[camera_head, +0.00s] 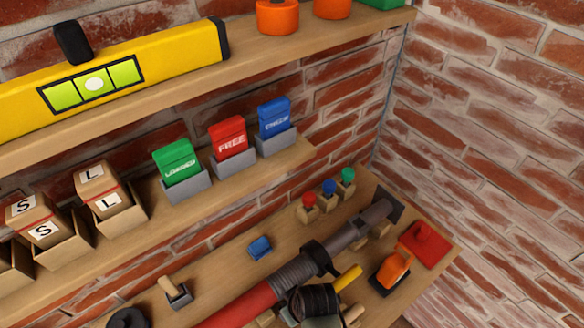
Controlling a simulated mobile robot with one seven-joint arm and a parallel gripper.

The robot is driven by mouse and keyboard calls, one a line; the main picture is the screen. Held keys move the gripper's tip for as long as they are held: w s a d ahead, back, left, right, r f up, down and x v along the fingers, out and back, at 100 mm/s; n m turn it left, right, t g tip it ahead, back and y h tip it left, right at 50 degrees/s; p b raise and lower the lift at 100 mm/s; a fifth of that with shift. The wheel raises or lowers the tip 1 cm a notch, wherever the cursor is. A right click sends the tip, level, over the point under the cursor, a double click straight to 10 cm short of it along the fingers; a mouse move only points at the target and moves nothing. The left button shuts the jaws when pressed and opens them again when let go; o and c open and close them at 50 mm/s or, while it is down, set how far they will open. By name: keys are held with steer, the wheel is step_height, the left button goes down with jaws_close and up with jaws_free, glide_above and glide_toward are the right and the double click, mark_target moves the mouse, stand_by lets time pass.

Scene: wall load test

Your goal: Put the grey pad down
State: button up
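Another greyish piece (290,318) shows under a dark ribbed roll (315,302) at the bottom edge, partly hidden. No gripper fingers can be made out in this view.
On the bench are a red block (424,243), an orange-handled tool (394,268), a blue block (260,248) and several coloured knobs (329,188). Shelves above hold a yellow level (180,55), labelled boxes (108,198) and card holders (185,185). A brick wall (490,150) closes the right side.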

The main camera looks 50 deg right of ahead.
jaws_close()
stand_by(0.3)
steer(key=shift+s+a+r+b, duration=0.1)
steer(key=shift+s+r+b, duration=0.2)
steer(key=v, duration=0.4)
steer(key=b+v, duration=0.1)
steer(key=v, duration=0.1)
steer(key=shift+w+r, duration=0.25)
steer(key=shift+w, duration=0.15)
steer(key=s+a+b, duration=0.2)
steer(key=s, duration=0.7)
steer(key=s+a+b, duration=0.2)
steer(key=s, duration=0.7)
